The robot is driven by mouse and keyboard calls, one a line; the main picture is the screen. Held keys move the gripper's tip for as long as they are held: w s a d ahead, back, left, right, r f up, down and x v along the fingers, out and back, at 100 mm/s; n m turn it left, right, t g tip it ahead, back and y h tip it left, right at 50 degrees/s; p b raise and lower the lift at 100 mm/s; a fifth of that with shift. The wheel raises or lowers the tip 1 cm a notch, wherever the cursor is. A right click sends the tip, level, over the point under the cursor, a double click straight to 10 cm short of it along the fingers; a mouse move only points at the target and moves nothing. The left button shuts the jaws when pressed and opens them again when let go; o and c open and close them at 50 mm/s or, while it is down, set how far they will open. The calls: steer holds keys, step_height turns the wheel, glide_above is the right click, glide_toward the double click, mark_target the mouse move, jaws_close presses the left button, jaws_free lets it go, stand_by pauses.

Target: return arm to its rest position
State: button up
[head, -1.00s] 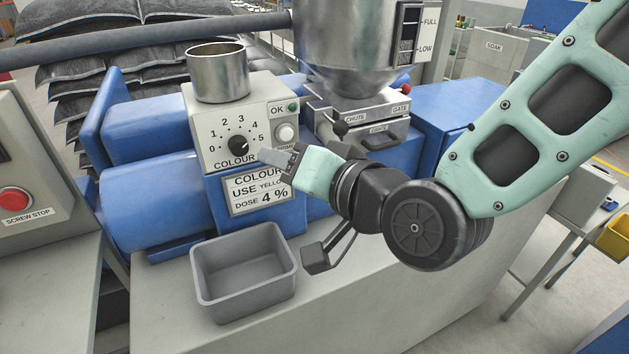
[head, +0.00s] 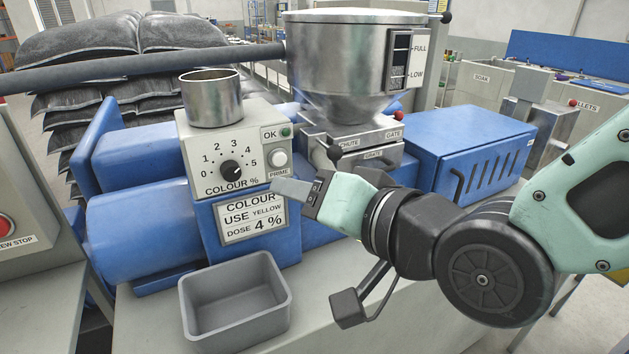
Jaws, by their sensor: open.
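My arm (head: 585,195) comes in from the right edge of the head view. My gripper (head: 318,248) is open and empty, its two fingers spread wide. Its upper finger is in front of the right edge of the colour doser (head: 252,150), just below the prime button (head: 279,158). Its lower finger hangs to the right of the grey bin (head: 283,322). I cannot tell the exact gap between the upper finger and the doser.
A blue machine body (head: 142,222) and a steel hopper (head: 335,65) stand close behind my gripper. A blue slotted box (head: 470,150) stands behind the wrist. The screw stop panel (head: 25,225) is at far left.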

steer(key=s+d+f+n+g+h, duration=0.4)
steer(key=d+f+g+h, duration=0.15)
steer(key=d+f, duration=0.3)
steer(key=s+d+f+n+g+h, duration=0.2)
steer(key=s+d+g+h, duration=0.2)
steer(key=s+d, duration=0.4)
steer(key=shift+d+n+h, duration=0.4)
steer(key=shift+d+h, duration=0.25)
steer(key=shift+d, duration=0.15)
steer(key=shift+f+g, duration=0.1)
steer(key=shift+g, duration=0.15)
